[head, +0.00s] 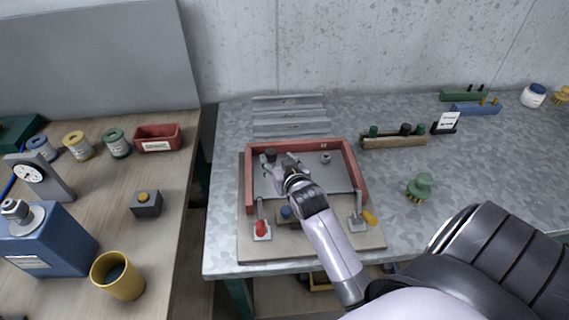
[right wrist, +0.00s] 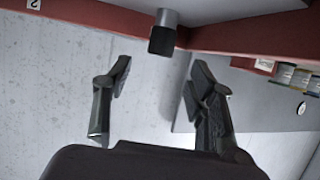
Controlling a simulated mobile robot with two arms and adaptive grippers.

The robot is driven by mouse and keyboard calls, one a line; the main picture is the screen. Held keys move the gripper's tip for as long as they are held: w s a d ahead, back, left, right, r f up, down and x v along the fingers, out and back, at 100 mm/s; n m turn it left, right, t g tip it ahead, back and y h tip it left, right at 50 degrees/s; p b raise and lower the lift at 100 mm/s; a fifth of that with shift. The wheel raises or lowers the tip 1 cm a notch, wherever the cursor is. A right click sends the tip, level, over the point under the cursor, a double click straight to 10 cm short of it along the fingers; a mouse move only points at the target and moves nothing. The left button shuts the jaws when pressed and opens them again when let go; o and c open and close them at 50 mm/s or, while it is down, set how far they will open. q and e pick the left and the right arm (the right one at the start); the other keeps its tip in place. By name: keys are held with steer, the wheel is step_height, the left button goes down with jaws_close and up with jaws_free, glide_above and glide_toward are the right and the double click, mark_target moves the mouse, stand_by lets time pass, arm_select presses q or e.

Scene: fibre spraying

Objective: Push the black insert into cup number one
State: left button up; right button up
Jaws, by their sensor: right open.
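The black insert (head: 270,153) stands at the back left inside the red-walled fixture (head: 249,180). In the right wrist view, which is upside down, the black insert (right wrist: 162,41) sticks out of the end of a grey cup (right wrist: 166,17); how deep it sits I cannot tell. A second small grey cup (head: 326,157) stands at the back right of the fixture. My right gripper (head: 279,166) is open, just in front of and right of the insert. In the right wrist view the insert shows between and beyond its fingers (right wrist: 158,85), apart from them. My left gripper is out of view.
At the fixture's front are a red-handled clamp (head: 261,229), a yellow-handled clamp (head: 361,222) and a blue button (head: 286,212). Metal rails (head: 290,115) lie behind it. A wooden block with pegs (head: 393,141) and a green brush (head: 420,187) stand to the right.

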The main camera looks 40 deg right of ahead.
steer(key=v, duration=0.6)
steer(key=shift+s, duration=0.25)
steer(key=shift+r, duration=0.1)
